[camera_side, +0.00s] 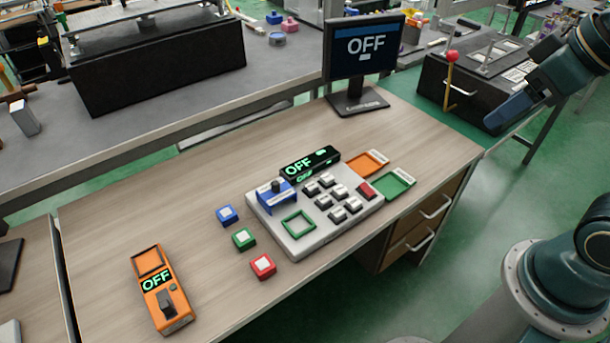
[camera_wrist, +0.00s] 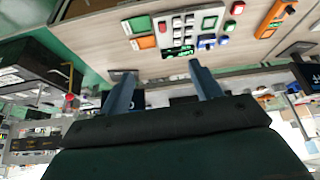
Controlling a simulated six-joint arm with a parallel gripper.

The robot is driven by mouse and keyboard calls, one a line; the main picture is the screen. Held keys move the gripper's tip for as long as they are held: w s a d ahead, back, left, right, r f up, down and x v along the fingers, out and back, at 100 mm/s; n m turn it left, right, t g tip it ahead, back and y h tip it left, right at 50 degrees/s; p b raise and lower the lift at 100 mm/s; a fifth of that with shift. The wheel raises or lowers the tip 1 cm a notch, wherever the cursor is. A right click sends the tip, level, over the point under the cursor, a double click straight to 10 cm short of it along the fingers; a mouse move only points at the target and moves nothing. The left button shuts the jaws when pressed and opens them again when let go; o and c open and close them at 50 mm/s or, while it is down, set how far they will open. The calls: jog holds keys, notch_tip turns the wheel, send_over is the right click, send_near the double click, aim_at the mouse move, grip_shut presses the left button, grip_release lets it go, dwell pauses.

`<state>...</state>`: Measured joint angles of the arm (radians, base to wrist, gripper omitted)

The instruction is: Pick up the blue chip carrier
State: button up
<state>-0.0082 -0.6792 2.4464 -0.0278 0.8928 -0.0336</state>
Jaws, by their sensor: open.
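The blue chip carrier (camera_side: 227,215) is a small blue block with a pale top. It stands on the wooden table left of the grey panel, behind the green carrier. It also shows small in the wrist view (camera_wrist: 223,41), right of the panel. My gripper (camera_side: 507,112) is at the upper right in the side view, raised off the right end of the table and far from the carrier. In the wrist view its two blue fingers (camera_wrist: 163,82) are apart with nothing between them.
A green carrier (camera_side: 244,239) and a red carrier (camera_side: 263,266) stand in front of the blue one. The grey panel (camera_side: 318,238) has a blue fixture (camera_side: 277,196) and several keys. An orange switch box (camera_side: 162,290) lies front left. A monitor (camera_side: 363,50) reading OFF stands at the back.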

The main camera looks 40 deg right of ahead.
jog(key=w+a+f+n+g+y, duration=0.15)
jog(key=w+a+n, duration=0.4)
jog(key=w, duration=0.65)
jog(key=w+a+n+g+y, duration=0.15)
jog(key=w+a+n, duration=0.35)
jog(key=w, duration=0.7)
jog(key=n+g+y, duration=0.3)
jog(key=n, duration=0.4)
send_over(227, 212)
jog(key=d, duration=0.3)
jog(key=shift+s+f, duration=0.1)
jog(key=shift+f, duration=15.2)
jog(key=shift+x, duration=2.6)
jog(key=shift+d, duration=0.15)
jog(key=shift+c, duration=0.2)
jog(key=c, duration=1)
